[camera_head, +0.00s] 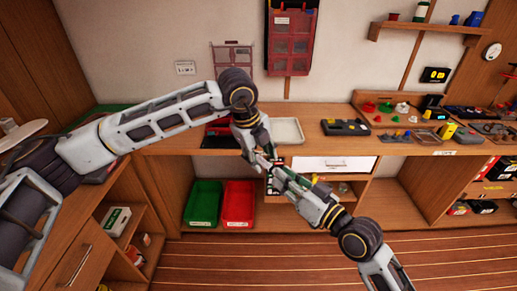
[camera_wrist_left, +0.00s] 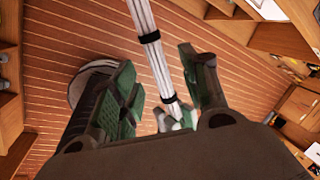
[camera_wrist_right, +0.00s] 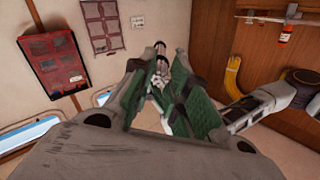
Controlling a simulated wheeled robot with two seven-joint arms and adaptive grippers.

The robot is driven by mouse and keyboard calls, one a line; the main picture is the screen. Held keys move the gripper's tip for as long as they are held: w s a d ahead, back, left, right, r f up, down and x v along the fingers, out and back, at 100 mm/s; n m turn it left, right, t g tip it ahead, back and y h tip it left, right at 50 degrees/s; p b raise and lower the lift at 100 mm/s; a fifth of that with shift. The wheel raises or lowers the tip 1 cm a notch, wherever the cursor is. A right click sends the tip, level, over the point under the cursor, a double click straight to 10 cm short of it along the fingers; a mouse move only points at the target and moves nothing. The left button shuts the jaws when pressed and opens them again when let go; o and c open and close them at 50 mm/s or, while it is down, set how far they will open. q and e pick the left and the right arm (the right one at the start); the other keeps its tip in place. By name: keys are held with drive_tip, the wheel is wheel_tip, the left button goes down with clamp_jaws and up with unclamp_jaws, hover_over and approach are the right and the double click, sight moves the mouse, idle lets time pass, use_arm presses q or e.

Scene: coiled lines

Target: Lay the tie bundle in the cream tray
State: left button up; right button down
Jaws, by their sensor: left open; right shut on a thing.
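The tie bundle (camera_wrist_left: 150,45) is a pale bundle with black bands in the left wrist view; it runs between the spread green fingers of my left gripper (camera_wrist_left: 165,95). Its end (camera_wrist_right: 160,62) shows between the fingers of my right gripper (camera_wrist_right: 168,90), which is shut on it. In the head view my left gripper (camera_head: 260,157) and right gripper (camera_head: 283,174) are close together in front of the bench edge, and the bundle is hard to make out there. The cream tray (camera_head: 287,131) lies on the bench just behind them; its visible inside looks empty.
A dark organiser (camera_head: 345,127) stands right of the tray. A white drawer front (camera_head: 336,163) is under the bench. A green bin (camera_head: 203,203) and a red bin (camera_head: 238,204) stand below. A red wall case (camera_head: 291,45) hangs above. Bench between tray and organiser is clear.

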use_arm(q)
drive_tip(key=shift+w+d+f, duration=0.1)
drive_tip(key=shift+d+f, duration=0.05)
drive_tip(key=shift+f, duration=0.4)
drive_tip(key=c, duration=0.9)
clamp_jaws()
use_arm(e)
drive_tip(key=c, duration=1.3)
unclamp_jaws()
drive_tip(key=shift+r, duration=0.15)
wheel_tip(320, 180, up, 10)
drive_tip(key=shift+w+f, duration=0.1)
drive_tip(key=shift+f, duration=0.1)
